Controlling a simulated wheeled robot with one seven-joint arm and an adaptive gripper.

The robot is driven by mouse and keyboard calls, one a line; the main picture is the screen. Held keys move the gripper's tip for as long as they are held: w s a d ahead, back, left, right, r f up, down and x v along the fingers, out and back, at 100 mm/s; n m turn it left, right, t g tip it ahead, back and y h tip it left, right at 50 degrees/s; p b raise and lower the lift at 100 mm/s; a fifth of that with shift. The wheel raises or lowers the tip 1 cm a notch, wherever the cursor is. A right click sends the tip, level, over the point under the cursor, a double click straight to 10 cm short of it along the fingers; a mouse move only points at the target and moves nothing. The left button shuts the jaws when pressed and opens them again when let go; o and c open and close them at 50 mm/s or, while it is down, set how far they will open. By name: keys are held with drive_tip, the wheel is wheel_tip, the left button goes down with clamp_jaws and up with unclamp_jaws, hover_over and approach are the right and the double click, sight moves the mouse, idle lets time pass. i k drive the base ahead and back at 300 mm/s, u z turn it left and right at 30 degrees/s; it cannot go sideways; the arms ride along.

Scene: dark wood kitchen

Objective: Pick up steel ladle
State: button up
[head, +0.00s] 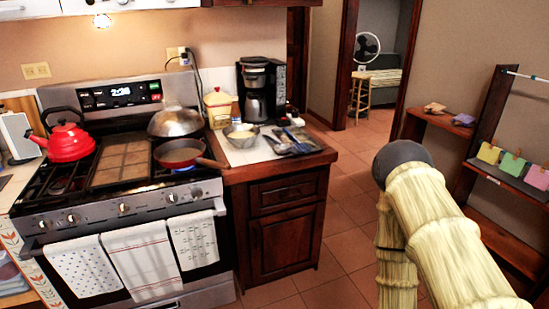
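I cannot clearly make out a steel ladle. Small utensils (295,137), one with blue on it, lie on the right part of the counter beside the stove. They are too small to tell apart, and the ladle may be among them. My arm, pale yellow with a dark rounded joint, fills the lower right of the head view. My gripper is not in view.
On the stove stand a red kettle (68,141) and a frying pan (179,154). The tiled floor (345,235) right of the cabinet is clear.

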sight(284, 149)
drive_tip(key=z, duration=1.1)
drive_tip(key=i, duration=1.85)
drive_tip(key=u, duration=1.45)
drive_tip(key=i, duration=0.45)
drive_tip(key=u, duration=0.4)
